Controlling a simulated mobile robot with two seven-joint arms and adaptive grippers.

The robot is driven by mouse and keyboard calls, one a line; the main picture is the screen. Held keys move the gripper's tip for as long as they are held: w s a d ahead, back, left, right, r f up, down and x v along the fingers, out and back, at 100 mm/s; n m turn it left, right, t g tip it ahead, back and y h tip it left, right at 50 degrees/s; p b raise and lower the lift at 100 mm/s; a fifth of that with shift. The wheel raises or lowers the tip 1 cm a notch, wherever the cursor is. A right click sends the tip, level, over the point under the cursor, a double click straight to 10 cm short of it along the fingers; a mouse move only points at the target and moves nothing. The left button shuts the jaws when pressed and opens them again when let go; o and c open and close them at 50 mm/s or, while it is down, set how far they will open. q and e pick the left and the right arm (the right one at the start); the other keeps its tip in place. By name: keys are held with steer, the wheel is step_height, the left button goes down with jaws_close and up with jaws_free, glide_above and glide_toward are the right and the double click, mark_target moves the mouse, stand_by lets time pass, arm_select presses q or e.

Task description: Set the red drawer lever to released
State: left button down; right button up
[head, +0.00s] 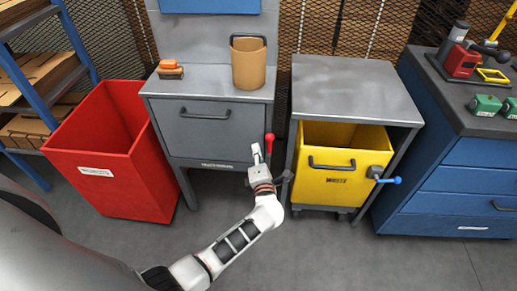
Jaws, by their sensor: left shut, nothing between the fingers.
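The red drawer lever (269,143) is a short red handle at the right front edge of the grey cabinet (179,138). It points upward. The grey drawer front below the cabinet top is closed and has a dark bar handle (205,113). My left gripper (257,152) is shut and empty, just left of the red lever, with its fingers pointing up. I cannot tell whether it touches the lever. The lever's lower part and mount are partly hidden by my gripper and wrist. My right gripper is not in view.
A red bin (100,150) stands left of the cabinet. A yellow drawer bin (335,180) with a blue lever (390,180) sits under a grey table (350,88) to the right. A tan bucket (248,68) and an orange brush (169,67) stand on the cabinet top.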

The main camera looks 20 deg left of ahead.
arm_select(q)
steer(key=p+v, duration=0.1)
steer(key=v, duration=0.9)
steer(key=shift+s+a, duration=0.35)
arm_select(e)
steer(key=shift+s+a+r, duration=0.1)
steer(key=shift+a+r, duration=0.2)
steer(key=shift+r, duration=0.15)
arm_select(q)
steer(key=shift+f, duration=0.15)
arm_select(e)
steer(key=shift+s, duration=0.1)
